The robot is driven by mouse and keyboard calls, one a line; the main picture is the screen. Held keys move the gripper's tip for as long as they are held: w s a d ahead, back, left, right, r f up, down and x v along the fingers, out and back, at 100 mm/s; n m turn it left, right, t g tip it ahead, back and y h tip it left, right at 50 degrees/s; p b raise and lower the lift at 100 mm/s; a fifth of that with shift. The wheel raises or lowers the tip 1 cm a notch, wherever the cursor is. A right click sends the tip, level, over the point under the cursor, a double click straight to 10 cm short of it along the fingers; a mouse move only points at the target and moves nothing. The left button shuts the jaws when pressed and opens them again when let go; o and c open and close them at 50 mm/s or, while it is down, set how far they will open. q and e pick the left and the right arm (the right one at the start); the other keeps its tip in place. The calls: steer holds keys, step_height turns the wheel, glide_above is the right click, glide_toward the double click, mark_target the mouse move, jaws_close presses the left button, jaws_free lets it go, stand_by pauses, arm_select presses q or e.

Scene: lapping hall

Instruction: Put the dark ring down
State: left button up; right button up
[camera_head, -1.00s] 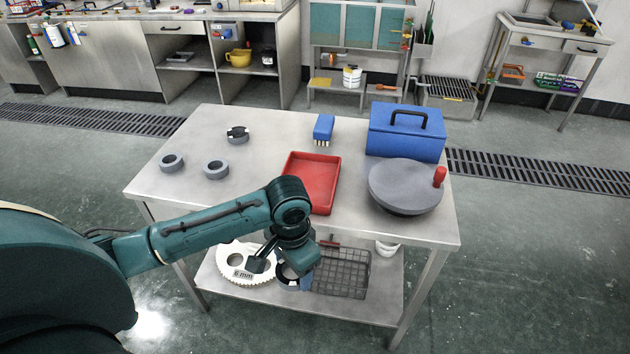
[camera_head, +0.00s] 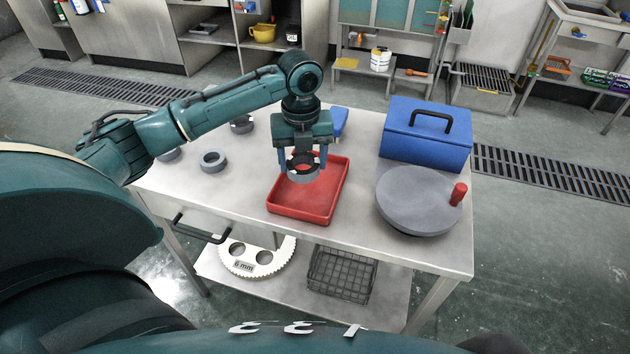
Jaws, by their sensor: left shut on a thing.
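My left gripper (camera_head: 302,160) is shut on a dark ring (camera_head: 304,172) with some lighter patches on its rim. It holds the ring over the red tray (camera_head: 335,192), toward the tray's back-left part; whether the ring touches the tray floor I cannot tell. The tray is otherwise empty where I can see it. A grey ring (camera_head: 213,162) lies on the table to the left. Another ring (camera_head: 171,155) lies partly hidden behind my arm, and a third, darker ring (camera_head: 241,125) lies further back, also partly covered. My right gripper is out of view.
A blue toolbox (camera_head: 427,140) and a round grey plate with a red knob (camera_head: 418,200) stand right of the tray. A blue brush (camera_head: 340,122) lies behind it. The lower shelf holds a white toothed disc (camera_head: 255,262) and a dark wire basket (camera_head: 341,275).

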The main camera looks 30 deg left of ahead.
mark_target(304, 201)
arm_select(q)
step_height(304, 201, down, 10)
steer(key=shift+r, duration=0.1)
stand_by(0.4)
steer(key=o, duration=1.1)
step_height(304, 201, up, 12)
steer(key=shift+r, duration=0.1)
stand_by(0.3)
